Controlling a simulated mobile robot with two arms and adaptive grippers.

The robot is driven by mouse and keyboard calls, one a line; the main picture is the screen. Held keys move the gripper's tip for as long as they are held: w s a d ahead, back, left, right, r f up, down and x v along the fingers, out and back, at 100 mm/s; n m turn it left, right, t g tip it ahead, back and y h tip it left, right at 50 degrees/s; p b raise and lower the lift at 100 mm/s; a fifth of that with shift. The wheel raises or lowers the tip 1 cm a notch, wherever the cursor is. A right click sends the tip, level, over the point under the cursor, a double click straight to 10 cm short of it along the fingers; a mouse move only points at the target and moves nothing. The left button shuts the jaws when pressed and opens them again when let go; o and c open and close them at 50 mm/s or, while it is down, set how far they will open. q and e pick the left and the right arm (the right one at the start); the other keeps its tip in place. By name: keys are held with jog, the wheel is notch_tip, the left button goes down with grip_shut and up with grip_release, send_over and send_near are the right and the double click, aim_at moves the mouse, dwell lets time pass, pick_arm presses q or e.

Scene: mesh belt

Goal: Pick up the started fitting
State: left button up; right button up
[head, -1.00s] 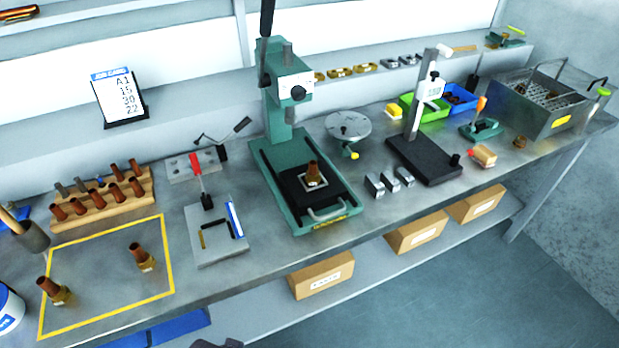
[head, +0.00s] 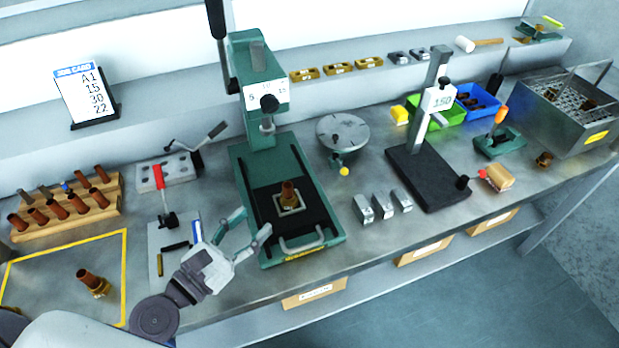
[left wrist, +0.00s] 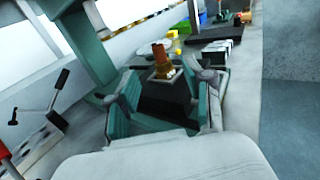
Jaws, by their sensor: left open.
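A fitting (head: 289,192), a copper tube in a brass base, stands upright in the square seat on the black bed of the green press (head: 252,180). It also shows in the left wrist view (left wrist: 160,56), beyond my fingers. My left gripper (head: 254,222) is open and empty, left of the fitting and near the press's left front edge. In the left wrist view my left gripper (left wrist: 158,88) has its fingers spread, with the fitting between and past them, not touched. A similar fitting (head: 92,282) is in the yellow-outlined area. My right gripper is out of view.
The press column and lever (head: 217,20) rise behind the fitting. A front handle (head: 302,243) sticks out from the bed. Metal blocks (head: 382,206) and a black height-gauge stand (head: 430,180) are to the right. A red-handled clamp fixture (head: 160,190) is to the left.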

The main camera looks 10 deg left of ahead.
aim_at(287, 185)
pick_arm(q)
jog(key=p+x, duration=0.1)
jog(key=x, duration=0.1)
jog(key=r+p+x, duration=0.1)
jog(key=p+x, duration=0.1)
jog(key=x, duration=0.1)
jog(key=shift+w+p, duration=0.1)
jog(key=shift+p, duration=0.2)
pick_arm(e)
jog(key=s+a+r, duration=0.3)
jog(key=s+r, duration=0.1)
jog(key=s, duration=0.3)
pick_arm(q)
jog(key=p+x, duration=0.1)
jog(key=x, duration=0.2)
jog(key=shift+w+r, duration=0.15)
jog(key=shift+w, duration=0.1)
jog(key=p+x, duration=0.1)
jog(key=x, duration=0.2)
jog(key=shift+w, duration=0.1)
jog(key=shift+w+f, duration=0.1)
jog(key=shift+f, duration=0.15)
jog(key=c, duration=0.8)
grip_shut()
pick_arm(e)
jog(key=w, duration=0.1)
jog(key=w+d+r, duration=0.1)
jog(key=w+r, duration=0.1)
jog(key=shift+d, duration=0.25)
